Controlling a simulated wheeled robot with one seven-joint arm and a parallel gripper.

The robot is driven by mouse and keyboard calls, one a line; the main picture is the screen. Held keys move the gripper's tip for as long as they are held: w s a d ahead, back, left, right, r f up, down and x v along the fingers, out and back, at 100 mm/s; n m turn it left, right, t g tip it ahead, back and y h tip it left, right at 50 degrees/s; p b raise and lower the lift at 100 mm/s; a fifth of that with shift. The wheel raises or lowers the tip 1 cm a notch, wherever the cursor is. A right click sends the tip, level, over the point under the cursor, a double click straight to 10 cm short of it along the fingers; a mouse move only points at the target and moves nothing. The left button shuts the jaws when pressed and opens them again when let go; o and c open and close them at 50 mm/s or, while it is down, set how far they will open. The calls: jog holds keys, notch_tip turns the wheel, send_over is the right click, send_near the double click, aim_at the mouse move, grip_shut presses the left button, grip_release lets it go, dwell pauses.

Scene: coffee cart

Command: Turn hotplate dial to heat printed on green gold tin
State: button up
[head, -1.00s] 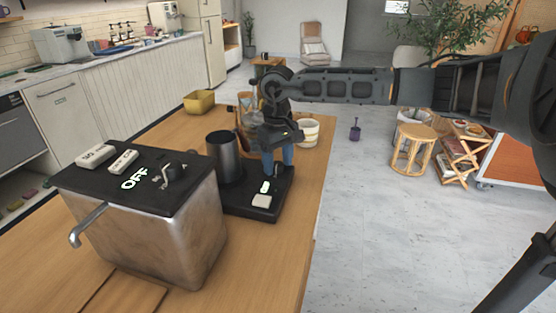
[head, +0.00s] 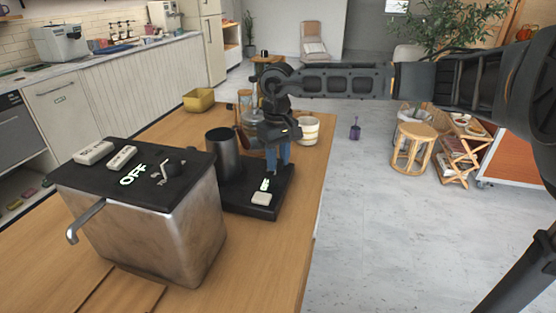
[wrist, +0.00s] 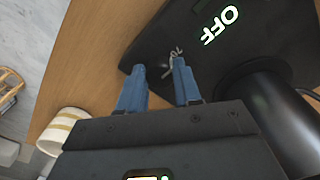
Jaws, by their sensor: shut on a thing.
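The hotplate (head: 232,203) is a black slab on the wooden counter with a dark cylindrical pot (head: 223,150) on it. My gripper (head: 277,168) points down at the hotplate's far right part. In the wrist view its blue fingertips (wrist: 160,75) are closed around the dial, whose body is mostly hidden. A small silver pointer (wrist: 177,53) shows beside the fingertips. A glowing OFF mark (wrist: 220,25) is printed on the black plate. I cannot make out the green gold tin.
A yellow bin (head: 199,100) and a white striped tub (head: 308,131) stand farther back. The near right counter is clear.

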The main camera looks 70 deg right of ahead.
jog(key=m+b, duration=0.2)
jog(key=b, duration=0.1)
jog(key=shift+f+m, duration=0.2)
jog(key=shift+m, duration=0.2)
jog(key=m+b, duration=0.2)
jog(key=shift+m, duration=0.4)
jog(key=m+b, duration=0.4)
jog(key=m, duration=0.1)
jog(key=shift+w+r, duration=0.1)
jog(key=shift+r, duration=0.1)
jog(key=shift+m, duration=0.3)
jog(key=o, duration=1)
jog(key=shift+o, duration=0.2)
jog(key=shift+r, duration=0.1)
notch_tip(320, 180, up, 8)
jog(key=shift+f, duration=0.15)
